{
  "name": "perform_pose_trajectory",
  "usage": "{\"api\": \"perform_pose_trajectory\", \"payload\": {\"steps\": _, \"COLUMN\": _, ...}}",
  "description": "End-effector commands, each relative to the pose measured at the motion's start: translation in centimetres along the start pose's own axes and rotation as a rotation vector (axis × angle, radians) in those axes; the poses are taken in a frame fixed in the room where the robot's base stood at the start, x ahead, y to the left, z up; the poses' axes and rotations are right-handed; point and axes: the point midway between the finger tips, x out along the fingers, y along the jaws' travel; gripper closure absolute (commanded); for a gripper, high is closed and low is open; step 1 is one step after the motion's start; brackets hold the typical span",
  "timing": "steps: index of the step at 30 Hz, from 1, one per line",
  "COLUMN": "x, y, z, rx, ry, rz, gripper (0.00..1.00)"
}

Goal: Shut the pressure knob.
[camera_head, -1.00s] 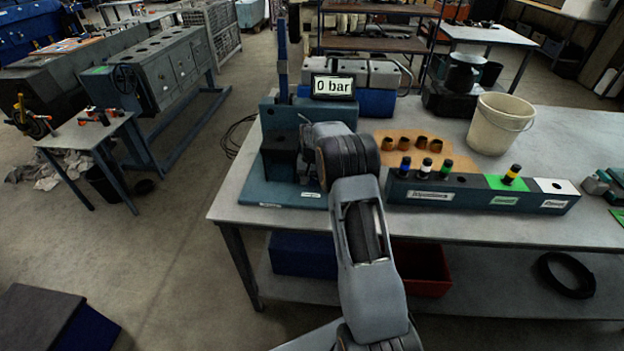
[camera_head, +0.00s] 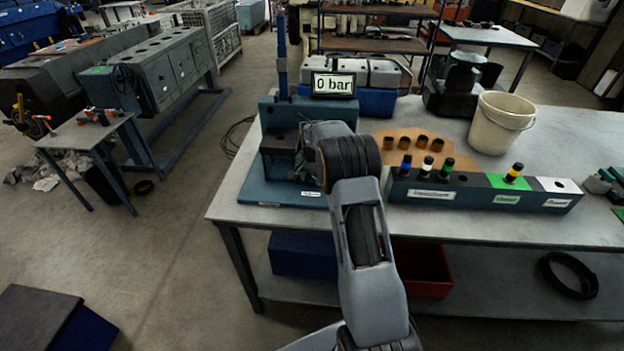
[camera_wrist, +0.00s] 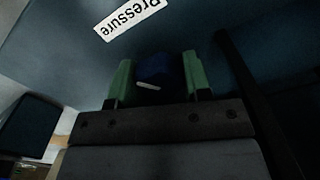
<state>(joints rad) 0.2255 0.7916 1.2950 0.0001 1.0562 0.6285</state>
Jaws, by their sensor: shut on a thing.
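The pressure knob (camera_wrist: 153,68) is dark blue with a pale line on it, in the middle of the wrist view, beside a "Pressure" label (camera_wrist: 132,17) on the blue panel. My gripper (camera_wrist: 158,76) has its green fingers on both sides of the knob and is shut on it. In the head view my arm hides the knob and the gripper at the blue test stand (camera_head: 290,125). The display (camera_head: 333,85) on the stand reads "0 bar".
A rack (camera_head: 470,194) with several coloured-topped parts stands right of my arm. Several brown cups (camera_head: 405,142) and a white bucket (camera_head: 500,122) are behind it. A tall blue column (camera_head: 282,55) rises at the stand's left.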

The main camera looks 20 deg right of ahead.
Motion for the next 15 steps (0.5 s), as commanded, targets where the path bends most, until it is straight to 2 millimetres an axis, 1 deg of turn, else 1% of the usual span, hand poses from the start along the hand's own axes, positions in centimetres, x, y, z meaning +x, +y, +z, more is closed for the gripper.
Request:
{"api": "perform_pose_trajectory", "payload": {"steps": 5, "x": -0.12, "y": -0.05, "z": -0.06, "rx": -0.002, "ry": 0.003, "rz": -0.002, "gripper": 0.79}}
{"api": "perform_pose_trajectory", "payload": {"steps": 6, "x": -0.12, "y": -0.05, "z": -0.06, "rx": -0.003, "ry": 0.003, "rz": -0.002, "gripper": 0.53}}
{"api": "perform_pose_trajectory", "payload": {"steps": 13, "x": -0.07, "y": -0.02, "z": -0.05, "rx": -0.003, "ry": 0.002, "rz": -0.001, "gripper": 0.31}}
{"api": "perform_pose_trajectory", "payload": {"steps": 15, "x": -0.06, "y": -0.01, "z": -0.04, "rx": -0.003, "ry": 0.002, "rz": -0.001, "gripper": 0.31}}
